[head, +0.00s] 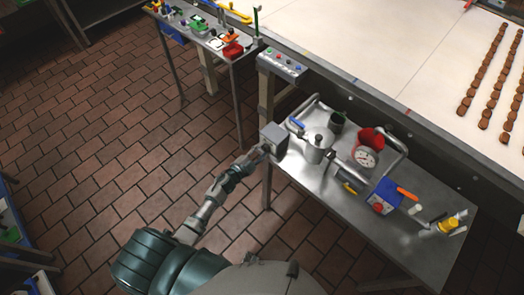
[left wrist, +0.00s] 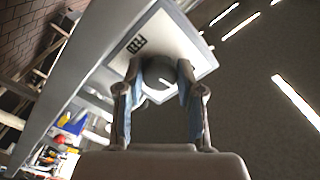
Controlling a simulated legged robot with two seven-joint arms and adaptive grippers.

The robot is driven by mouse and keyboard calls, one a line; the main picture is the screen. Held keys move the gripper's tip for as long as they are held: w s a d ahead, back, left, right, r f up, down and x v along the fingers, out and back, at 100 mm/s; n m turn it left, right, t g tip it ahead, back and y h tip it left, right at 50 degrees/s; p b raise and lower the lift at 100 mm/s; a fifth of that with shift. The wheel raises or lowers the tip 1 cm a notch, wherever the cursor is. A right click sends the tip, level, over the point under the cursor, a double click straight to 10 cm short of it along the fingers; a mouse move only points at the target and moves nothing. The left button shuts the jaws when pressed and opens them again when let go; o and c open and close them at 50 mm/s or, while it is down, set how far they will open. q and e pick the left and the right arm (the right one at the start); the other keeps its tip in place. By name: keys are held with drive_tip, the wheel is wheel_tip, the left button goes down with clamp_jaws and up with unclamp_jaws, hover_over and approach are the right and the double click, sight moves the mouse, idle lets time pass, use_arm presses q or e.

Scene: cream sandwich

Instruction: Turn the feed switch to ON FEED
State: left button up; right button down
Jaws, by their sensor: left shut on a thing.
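The feed switch is a grey box (head: 273,139) at the left end of the steel side table in the head view. In the left wrist view its pale square face (left wrist: 203,66) carries a dark label that seems to read FEED (left wrist: 135,45). A round dark grey knob (left wrist: 160,78) with a small light mark sits on that face. My left gripper (head: 264,149) reaches the box from the lower left, and its two fingers (left wrist: 159,70) are shut on the knob, one on each side. Any other lettering is hidden or too small to read. My right gripper is not in view.
A control panel with buttons (head: 283,65) stands behind the switch. A wide pale belt (head: 390,50) carries rows of brown pieces. The floor at left is open.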

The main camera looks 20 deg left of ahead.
use_arm(q)
drive_tip(key=m+b, duration=0.1)
drive_tip(key=m, duration=0.2)
drive_tip(key=shift+f+m, duration=0.1)
drive_tip(key=shift+m, duration=0.3)
drive_tip(key=shift+s+m+b, duration=0.1)
drive_tip(key=shift+m+b, duration=0.2)
drive_tip(key=shift+m, duration=0.6)
drive_tip(key=shift+m+b, duration=0.4)
drive_tip(key=shift+m, duration=0.8)
drive_tip(key=shift+d+f+m, duration=0.1)
drive_tip(key=shift+m, duration=0.5)
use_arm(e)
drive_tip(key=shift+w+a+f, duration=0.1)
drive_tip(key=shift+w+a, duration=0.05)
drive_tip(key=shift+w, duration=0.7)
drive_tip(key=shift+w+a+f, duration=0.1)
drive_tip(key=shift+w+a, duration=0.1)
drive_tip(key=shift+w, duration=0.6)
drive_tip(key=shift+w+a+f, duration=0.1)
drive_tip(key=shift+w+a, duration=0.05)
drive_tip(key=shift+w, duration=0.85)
use_arm(q)
drive_tip(key=o, duration=0.9)
drive_tip(key=shift+c, duration=0.2)
drive_tip(key=o, duration=0.3)
